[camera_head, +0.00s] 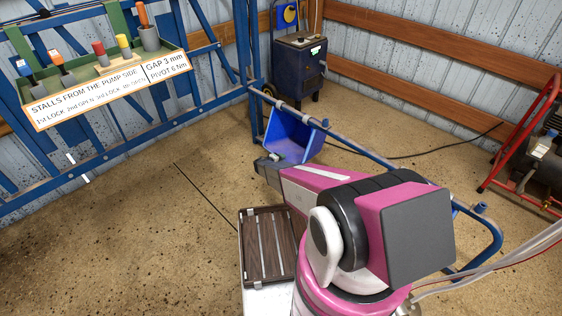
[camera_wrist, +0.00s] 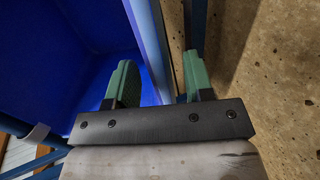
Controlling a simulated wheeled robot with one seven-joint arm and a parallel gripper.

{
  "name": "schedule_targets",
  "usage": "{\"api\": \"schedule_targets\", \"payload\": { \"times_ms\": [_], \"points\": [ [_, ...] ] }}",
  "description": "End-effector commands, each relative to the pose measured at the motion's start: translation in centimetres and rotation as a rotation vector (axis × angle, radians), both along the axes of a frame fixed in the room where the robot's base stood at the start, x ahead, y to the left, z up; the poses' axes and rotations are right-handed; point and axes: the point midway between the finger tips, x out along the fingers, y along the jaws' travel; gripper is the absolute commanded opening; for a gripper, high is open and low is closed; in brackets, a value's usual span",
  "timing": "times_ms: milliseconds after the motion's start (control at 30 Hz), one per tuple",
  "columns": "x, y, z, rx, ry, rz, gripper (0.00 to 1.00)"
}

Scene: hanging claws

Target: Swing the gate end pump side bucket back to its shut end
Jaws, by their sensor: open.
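A blue bucket (camera_head: 290,138) hangs at the blue tubular rail (camera_head: 352,147), near the rail's far end. Its open side shows and it looks tilted. My gripper (camera_wrist: 158,70) is at the bucket, with two green fingers apart. In the wrist view, the left finger is over the bucket's blue inside (camera_wrist: 60,70) and the right finger is outside it. The bucket's wall edge (camera_wrist: 150,45) runs between them, with no clear sign of a grip.
A sign board (camera_head: 110,88) with coloured-handled tools in a green rack hangs on the blue gate at left. A dark cabinet (camera_head: 298,65) stands behind. A slatted wooden-topped box (camera_head: 268,245) is near my base. A red-framed machine (camera_head: 545,150) is at right. Floor at left is clear.

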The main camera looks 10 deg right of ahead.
Motion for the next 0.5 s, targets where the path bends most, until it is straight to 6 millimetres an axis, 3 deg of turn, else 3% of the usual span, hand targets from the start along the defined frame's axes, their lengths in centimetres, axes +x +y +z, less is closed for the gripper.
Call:
{"api": "schedule_targets", "payload": {
  "times_ms": [267, 300, 433, 500],
  "points": [
    [0.08, -0.12, -0.05, 0.0, 0.0, 0.0, 0.48],
    [0.08, -0.11, -0.04, 0.0, 0.0, 0.0, 0.41],
    [0.08, -0.09, -0.04, 0.0, 0.0, 0.0, 0.0],
    [0.08, -0.09, -0.06, 0.0, 0.0, 0.0, 0.0]
  ]
}}
